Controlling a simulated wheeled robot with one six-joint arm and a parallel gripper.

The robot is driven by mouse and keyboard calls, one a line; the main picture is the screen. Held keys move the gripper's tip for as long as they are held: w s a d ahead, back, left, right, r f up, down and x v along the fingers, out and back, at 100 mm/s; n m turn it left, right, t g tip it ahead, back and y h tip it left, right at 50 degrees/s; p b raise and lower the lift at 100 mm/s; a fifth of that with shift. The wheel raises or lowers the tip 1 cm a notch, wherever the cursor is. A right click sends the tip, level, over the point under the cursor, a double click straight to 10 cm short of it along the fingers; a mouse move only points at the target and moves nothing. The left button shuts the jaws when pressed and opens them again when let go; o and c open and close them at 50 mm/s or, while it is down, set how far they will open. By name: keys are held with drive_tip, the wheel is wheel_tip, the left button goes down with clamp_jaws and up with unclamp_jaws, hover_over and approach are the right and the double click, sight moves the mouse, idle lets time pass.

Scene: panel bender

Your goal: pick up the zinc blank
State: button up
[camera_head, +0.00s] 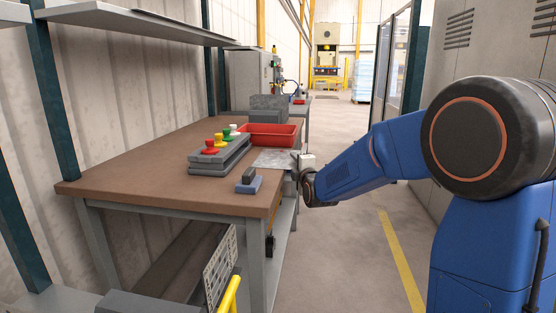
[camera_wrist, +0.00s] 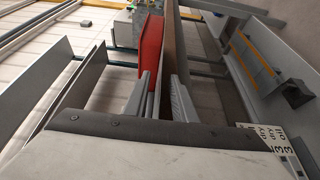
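The zinc blank (camera_head: 275,159) is a thin, flat grey sheet lying on the brown workbench top (camera_head: 140,180) in the head view, near the right edge. My gripper (camera_head: 297,160) is at the blank's right side, close to the bench edge. In the wrist view my gripper (camera_wrist: 160,97) shows two grey fingers standing apart, so it is open. The bench top and the red tray show beyond the gap between them. The blank is hard to make out there, seen nearly edge-on at best. I cannot tell whether it lies between the fingers or touches them.
The red tray (camera_head: 268,135) lies just behind the blank. The aisle floor (camera_head: 340,235) right of the bench is clear.

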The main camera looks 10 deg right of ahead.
clamp_jaws()
drive_tip(key=shift+r, duration=0.1)
wheel_tip(320, 180, up, 9)
drive_tip(key=shift+r, duration=0.2)
drive_tip(key=s+d+r, duration=0.1)
drive_tip(key=d+r, duration=0.3)
drive_tip(key=r, duration=0.4)
drive_tip(key=shift+s+d+r, duration=0.25)
drive_tip(key=shift+s+d, duration=0.05)
drive_tip(key=shift+d, duration=0.1)
idle(0.5)
